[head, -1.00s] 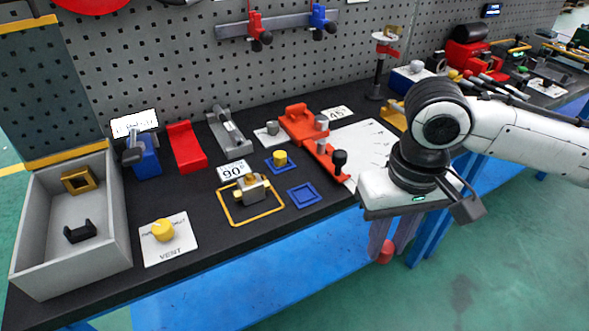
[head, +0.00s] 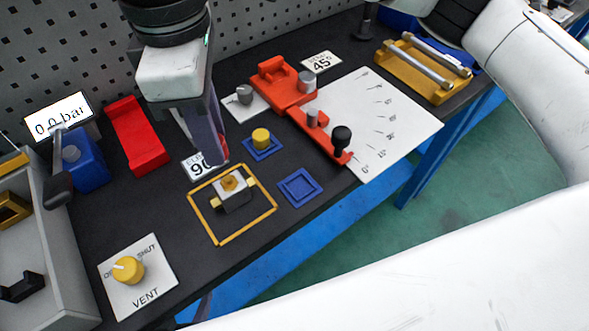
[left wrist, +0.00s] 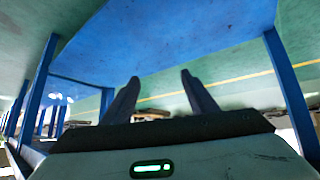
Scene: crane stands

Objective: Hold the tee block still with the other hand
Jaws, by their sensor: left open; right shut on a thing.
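The tee block (head: 238,200), a dark and grey block with brass ports on its sides and top, sits inside the yellow square frame (head: 262,222) on the bench in the head view. My right gripper (head: 215,155) points down from above, behind and left of the block, over the 90° card. A small gap shows between its fingers and the block. My left gripper (left wrist: 157,80) is open and empty in the left wrist view, facing the blue bench underside (left wrist: 165,35).
A vent plate with a yellow knob (head: 128,270) lies at front left by a grey bin (head: 70,275). A blue square (head: 300,187), a yellow cap on a blue pad (head: 262,138) and an orange fixture (head: 285,85) stand to the right.

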